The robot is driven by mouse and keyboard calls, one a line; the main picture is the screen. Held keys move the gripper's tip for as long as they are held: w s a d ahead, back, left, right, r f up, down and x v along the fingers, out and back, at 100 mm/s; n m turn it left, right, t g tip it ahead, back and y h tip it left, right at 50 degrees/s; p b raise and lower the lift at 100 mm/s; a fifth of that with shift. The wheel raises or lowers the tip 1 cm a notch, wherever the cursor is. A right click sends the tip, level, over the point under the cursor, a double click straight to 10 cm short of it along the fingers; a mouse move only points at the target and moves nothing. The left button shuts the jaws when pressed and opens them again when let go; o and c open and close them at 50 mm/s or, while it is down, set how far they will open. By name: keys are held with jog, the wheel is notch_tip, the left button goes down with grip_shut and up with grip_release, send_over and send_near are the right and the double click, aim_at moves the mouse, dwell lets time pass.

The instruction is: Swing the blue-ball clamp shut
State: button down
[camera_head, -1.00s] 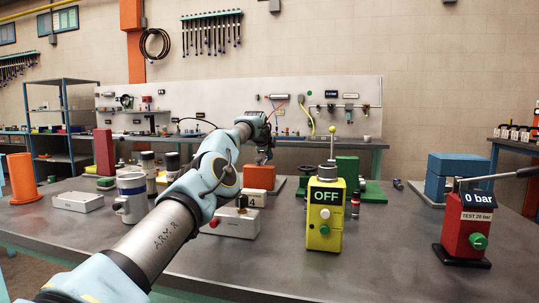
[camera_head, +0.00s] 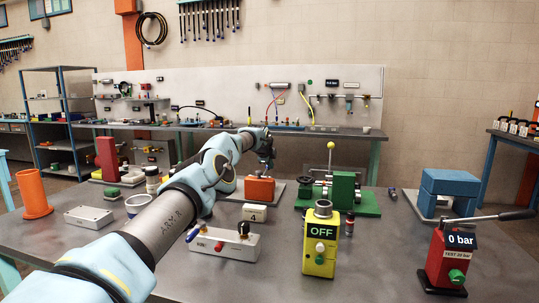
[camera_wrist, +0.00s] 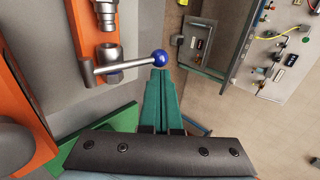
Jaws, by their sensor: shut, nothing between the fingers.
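The blue ball (camera_wrist: 159,58) is the end knob of a metal lever, the clamp (camera_wrist: 118,67), mounted on an orange block (camera_wrist: 92,20). The lever sticks out sideways past the block's edge, beside a metal hose fitting (camera_wrist: 106,20). My gripper (camera_wrist: 160,74) is shut and empty, its green fingertips right by the ball. I cannot tell whether they touch it. In the head view my gripper (camera_head: 268,160) is just above the orange block (camera_head: 260,189) on the bench; the ball cannot be made out there.
A green vise-like device (camera_head: 343,193) with a yellow-ball lever (camera_head: 331,146) stands right of the orange block. Nearer stand a yellow OFF box (camera_head: 320,245) and a white control box (camera_head: 225,243). A red pump (camera_head: 447,262) is at the right. The bench is clear between OFF box and pump.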

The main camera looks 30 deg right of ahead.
jog(key=shift+a+r+p, duration=0.1)
jog(key=shift+r+p, duration=0.15)
jog(key=shift+p, duration=0.9)
jog(key=shift+f+p, duration=0.3)
jog(key=shift+p, duration=0.5)
jog(key=shift+w+f, duration=0.15)
jog(key=shift+f, duration=0.35)
jog(key=shift+r, duration=0.1)
